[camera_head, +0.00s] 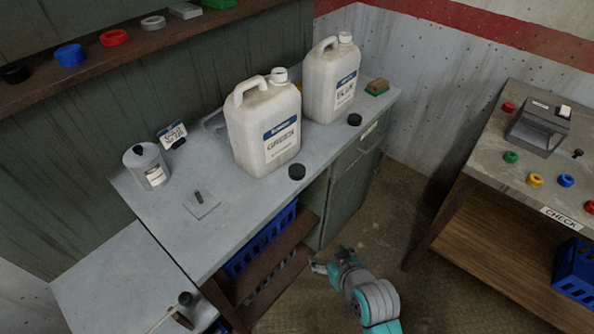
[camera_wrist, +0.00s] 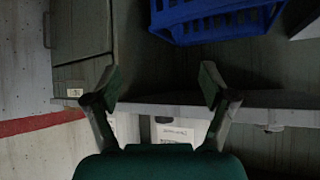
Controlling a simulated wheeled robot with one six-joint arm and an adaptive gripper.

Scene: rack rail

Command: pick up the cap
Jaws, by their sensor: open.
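Two black caps lie on the grey counter in the head view. One cap (camera_head: 297,172) is near the front edge beside the jug labelled GREEN (camera_head: 265,128).
The counter (camera_head: 235,205) also holds a metal canister (camera_head: 146,165), a small sign (camera_head: 172,133) and a sponge (camera_head: 377,87). A blue crate (camera_head: 262,240) sits on the shelf underneath and shows in the wrist view (camera_wrist: 215,20). A CHECK bench (camera_head: 485,140) stands at the right.

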